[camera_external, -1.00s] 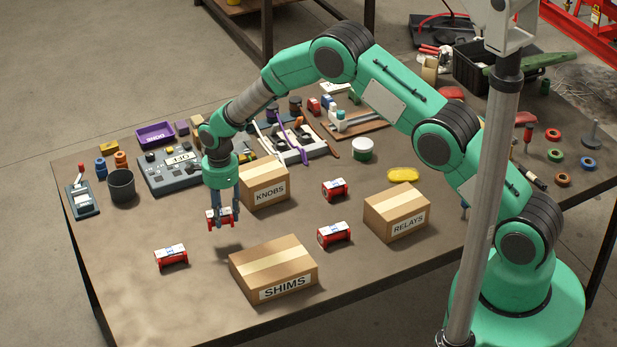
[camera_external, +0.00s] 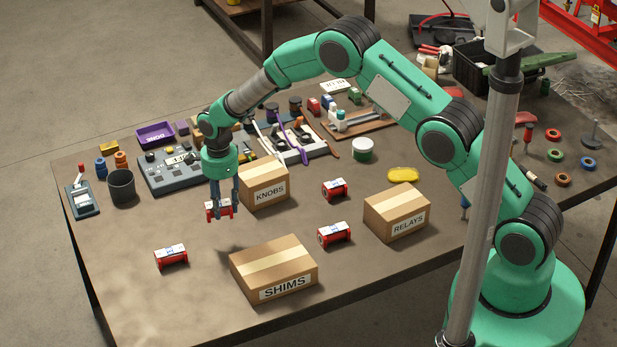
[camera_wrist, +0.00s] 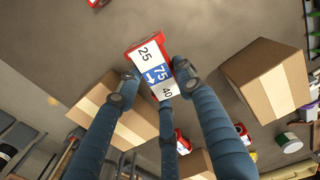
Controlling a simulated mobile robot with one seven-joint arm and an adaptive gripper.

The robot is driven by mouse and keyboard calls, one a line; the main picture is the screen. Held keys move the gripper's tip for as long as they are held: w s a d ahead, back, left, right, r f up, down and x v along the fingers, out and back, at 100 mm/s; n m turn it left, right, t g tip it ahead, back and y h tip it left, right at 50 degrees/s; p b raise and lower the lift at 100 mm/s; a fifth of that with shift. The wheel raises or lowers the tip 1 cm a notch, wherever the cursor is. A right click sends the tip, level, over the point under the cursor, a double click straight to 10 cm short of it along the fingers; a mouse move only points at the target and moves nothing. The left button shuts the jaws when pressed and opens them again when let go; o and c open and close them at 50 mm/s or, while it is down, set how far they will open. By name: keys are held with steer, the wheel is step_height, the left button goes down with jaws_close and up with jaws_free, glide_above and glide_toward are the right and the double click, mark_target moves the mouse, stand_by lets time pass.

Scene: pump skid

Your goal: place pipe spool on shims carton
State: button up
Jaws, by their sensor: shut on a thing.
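The pipe spool (camera_external: 219,209) is a small red-ended piece with a white and blue label. My gripper (camera_external: 222,206) is shut on it and holds it above the table, left of the KNOBS carton. In the wrist view the spool (camera_wrist: 152,70) shows its label with 25, 75 and 40 between the blue fingers (camera_wrist: 155,88). The SHIMS carton (camera_external: 273,268) is a closed brown box on the table, below and right of my gripper and apart from it.
Three similar spools stand on the table: one at left (camera_external: 171,256), two at centre right (camera_external: 334,233) (camera_external: 334,189). The KNOBS carton (camera_external: 265,185) is close beside my gripper. The RELAYS carton (camera_external: 397,213) stands to the right. The table's front left is clear.

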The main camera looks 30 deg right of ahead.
steer(key=shift+s, duration=0.1)
steer(key=n+b, duration=0.1)
steer(key=b, duration=0.4)
glide_toward(278, 260)
steer(key=w+a+r, duration=0.1)
steer(key=w, duration=0.4)
steer(key=s+d+b, duration=0.2)
steer(key=s+d, duration=0.2)
steer(key=s, duration=0.5)
steer(key=s+d+n+b, duration=0.1)
steer(key=s+d+b, duration=0.2)
steer(key=s, duration=0.6)
steer(key=shift+s+d+f, duration=0.35)
steer(key=shift+d+f, duration=0.1)
steer(key=shift+d, duration=0.6)
steer(key=w+a, duration=0.2)
steer(key=w, duration=0.2)
steer(key=w+a+f, duration=0.1)
steer(key=w+a, duration=0.2)
steer(key=w, duration=0.2)
steer(key=w+a+b, duration=0.1)
steer(key=w+a, duration=0.2)
steer(key=w, duration=0.2)
steer(key=shift+f, duration=0.25)
steer(key=shift+c, duration=0.2)
steer(key=shift+s+f+b, duration=0.1)
steer(key=shift+f+b, duration=0.35)
steer(key=shift+f, duration=1.3)
steer(key=shift+f, duration=0.15)
